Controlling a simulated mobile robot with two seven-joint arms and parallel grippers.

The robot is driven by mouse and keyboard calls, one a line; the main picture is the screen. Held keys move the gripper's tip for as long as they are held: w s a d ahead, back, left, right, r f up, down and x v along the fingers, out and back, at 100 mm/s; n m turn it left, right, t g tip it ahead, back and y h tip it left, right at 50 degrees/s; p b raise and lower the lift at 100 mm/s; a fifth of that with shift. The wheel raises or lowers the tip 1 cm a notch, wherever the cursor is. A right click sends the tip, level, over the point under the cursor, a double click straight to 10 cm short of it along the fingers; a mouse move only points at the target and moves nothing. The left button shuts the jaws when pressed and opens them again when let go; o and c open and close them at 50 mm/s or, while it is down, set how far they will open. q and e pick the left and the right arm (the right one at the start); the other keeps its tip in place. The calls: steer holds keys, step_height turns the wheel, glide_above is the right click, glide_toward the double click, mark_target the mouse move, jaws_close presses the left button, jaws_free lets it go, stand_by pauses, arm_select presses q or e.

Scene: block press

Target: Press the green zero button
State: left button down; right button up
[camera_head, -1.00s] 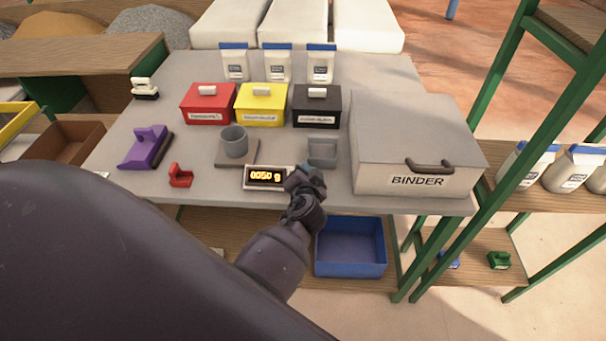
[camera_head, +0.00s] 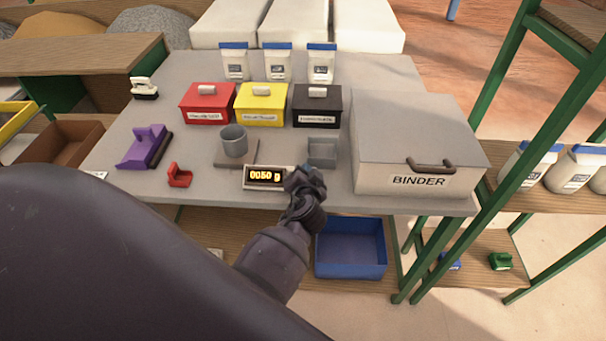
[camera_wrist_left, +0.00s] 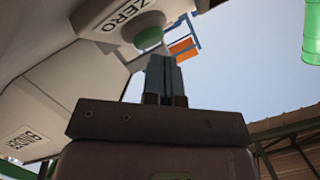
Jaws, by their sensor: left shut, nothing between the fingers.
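The scale's display (camera_head: 265,176) at the front edge of the table reads 0050 g. The green button (camera_wrist_left: 149,37) shows in the left wrist view beside a ZERO label (camera_wrist_left: 124,12). In the head view the button is hidden by my left gripper (camera_head: 302,178), which is just right of the display. The left gripper's fingers, also in the left wrist view (camera_wrist_left: 165,66), are shut with nothing between them. Their tips appear close to the button; I cannot tell whether they touch it. My right gripper is not in view.
A grey cup (camera_head: 234,141) stands on the scale behind the display. A grey open container (camera_head: 322,152) is behind my gripper, and the BINDER box (camera_head: 400,150) is to its right. A red scoop (camera_head: 179,175) lies to the left. A blue bin (camera_head: 350,250) is below the table edge.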

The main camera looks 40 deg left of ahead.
arm_select(q)
steer(key=shift+f, duration=0.1)
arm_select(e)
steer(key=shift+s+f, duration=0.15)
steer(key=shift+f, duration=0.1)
arm_select(q)
steer(key=shift+w, duration=0.1)
steer(key=shift+a+f+b, duration=0.1)
steer(key=shift+f+b, duration=0.15)
steer(key=shift+b, duration=0.05)
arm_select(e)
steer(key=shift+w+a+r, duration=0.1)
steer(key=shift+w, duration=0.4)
arm_select(q)
steer(key=shift+w+f, duration=0.1)
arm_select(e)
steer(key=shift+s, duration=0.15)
arm_select(q)
steer(key=shift+s+r+p, duration=0.3)
steer(key=shift+r+p, duration=0.15)
steer(key=shift+r, duration=0.25)
steer(key=shift+d, duration=0.2)
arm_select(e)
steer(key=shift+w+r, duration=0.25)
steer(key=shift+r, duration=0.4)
arm_select(q)
steer(key=shift+s+r, duration=0.1)
steer(key=shift+r, duration=0.1)
